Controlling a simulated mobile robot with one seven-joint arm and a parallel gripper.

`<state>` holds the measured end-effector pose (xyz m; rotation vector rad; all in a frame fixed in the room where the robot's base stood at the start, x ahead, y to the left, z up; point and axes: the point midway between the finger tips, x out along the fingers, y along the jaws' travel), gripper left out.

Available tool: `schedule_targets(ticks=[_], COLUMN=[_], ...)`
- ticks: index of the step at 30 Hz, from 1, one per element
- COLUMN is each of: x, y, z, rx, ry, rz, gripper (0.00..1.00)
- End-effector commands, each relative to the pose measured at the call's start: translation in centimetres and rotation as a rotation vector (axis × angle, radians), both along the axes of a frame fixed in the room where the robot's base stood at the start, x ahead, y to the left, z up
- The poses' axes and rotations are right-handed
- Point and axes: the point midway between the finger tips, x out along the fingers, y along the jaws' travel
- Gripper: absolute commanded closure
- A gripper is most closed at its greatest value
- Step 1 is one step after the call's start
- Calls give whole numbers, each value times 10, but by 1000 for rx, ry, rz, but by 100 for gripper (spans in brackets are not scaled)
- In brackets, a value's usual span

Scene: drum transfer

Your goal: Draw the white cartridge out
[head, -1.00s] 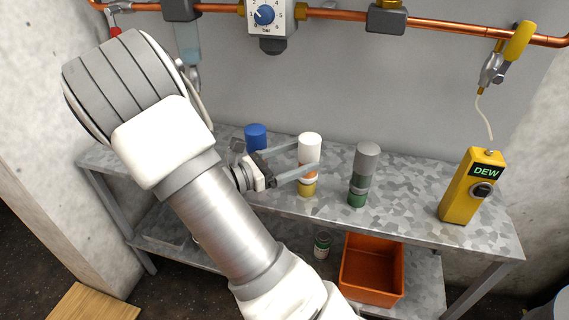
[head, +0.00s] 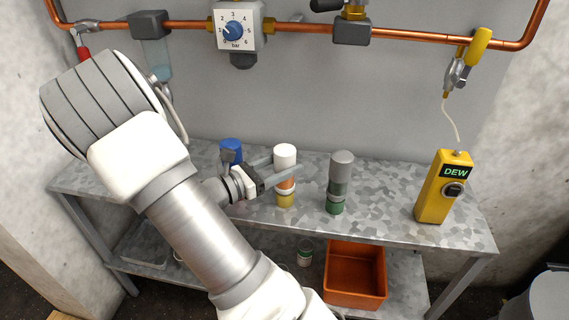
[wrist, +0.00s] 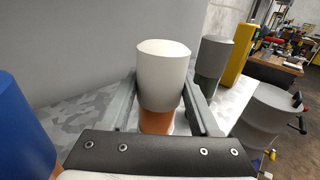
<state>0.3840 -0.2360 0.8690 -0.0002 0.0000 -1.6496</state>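The white cartridge (head: 285,155) stands upright on the metal bench, with a white top over an orange band and a yellow base (head: 285,200). It also shows in the wrist view (wrist: 163,75), centred between my fingers; its yellow base is hidden there. My gripper (head: 285,172) reaches in from the left, one finger behind the cartridge and one in front, at about the orange band. The fingers are spread, and in the wrist view my gripper (wrist: 165,105) shows a gap beside the orange part on the right. Contact on the left side is unclear.
A blue-topped cylinder (head: 231,148) stands close behind my gripper, and a grey-topped one with a green base (head: 338,180) to the right. A yellow DEW meter (head: 440,190) stands farther right. An orange bin (head: 355,275) and a small can (head: 305,252) are on the lower shelf.

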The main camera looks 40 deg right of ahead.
Motion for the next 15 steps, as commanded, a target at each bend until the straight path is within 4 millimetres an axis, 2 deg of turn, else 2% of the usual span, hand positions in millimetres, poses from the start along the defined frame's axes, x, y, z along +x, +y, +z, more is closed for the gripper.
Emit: schedule_targets(ticks=[1,6,8,15], x=[0,0,0,0], y=[0,0,0,0], z=[0,0,0,2], rx=[0,0,0,-1], ry=[0,0,0,-1], rz=[0,0,0,0], gripper=[61,91,100,100])
